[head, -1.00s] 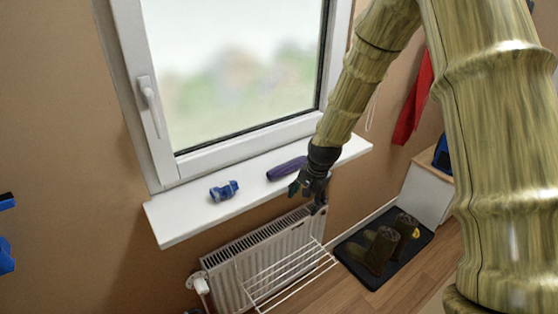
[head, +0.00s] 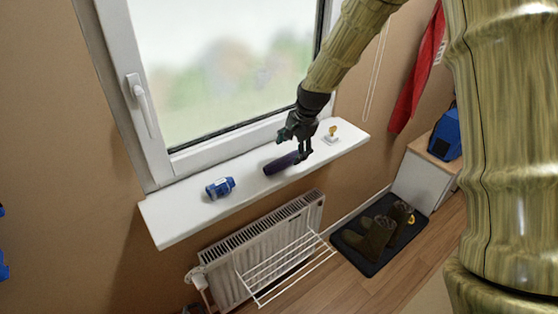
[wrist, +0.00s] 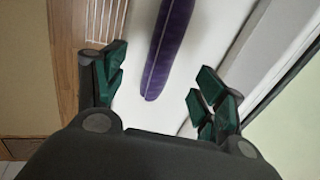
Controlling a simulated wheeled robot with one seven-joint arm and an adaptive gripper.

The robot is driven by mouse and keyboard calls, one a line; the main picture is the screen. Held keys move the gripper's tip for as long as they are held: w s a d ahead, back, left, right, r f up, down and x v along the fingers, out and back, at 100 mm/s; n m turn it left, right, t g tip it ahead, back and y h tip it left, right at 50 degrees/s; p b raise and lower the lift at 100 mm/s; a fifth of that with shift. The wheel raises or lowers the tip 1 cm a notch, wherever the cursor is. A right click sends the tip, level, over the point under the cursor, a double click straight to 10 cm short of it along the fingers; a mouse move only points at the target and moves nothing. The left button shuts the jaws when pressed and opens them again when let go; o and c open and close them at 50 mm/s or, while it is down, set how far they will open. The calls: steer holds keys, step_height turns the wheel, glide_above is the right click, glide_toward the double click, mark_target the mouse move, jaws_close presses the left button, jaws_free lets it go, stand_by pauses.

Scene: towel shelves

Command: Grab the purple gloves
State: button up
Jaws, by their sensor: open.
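A dark purple rolled bundle (head: 281,163), which looks like the purple gloves, lies on the white window sill (head: 170,215). In the wrist view the purple bundle (wrist: 168,45) lies lengthwise, with its near end between the fingers and apart from them. My gripper (head: 297,143) is above the sill at the right end of the bundle and hides that end in the head view. In the wrist view my gripper (wrist: 158,92) is open and empty, with one green-padded finger on each side of the bundle.
A blue rolled item (head: 220,188) lies left on the sill, and a small yellow-topped object (head: 332,133) stands right. A window frame (head: 235,140) rises behind. A radiator (head: 262,240) and wire rack (head: 285,266) are below. Boots (head: 378,238) stand on a dark mat.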

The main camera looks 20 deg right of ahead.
mark_target(289, 157)
steer(key=shift+p+x, duration=1.2)
steer(key=shift+x, duration=0.45)
steer(key=shift+p+x, duration=0.3)
steer(key=shift+x, duration=0.95)
steer(key=shift+s+a, duration=0.1)
steer(key=c, duration=1.1)
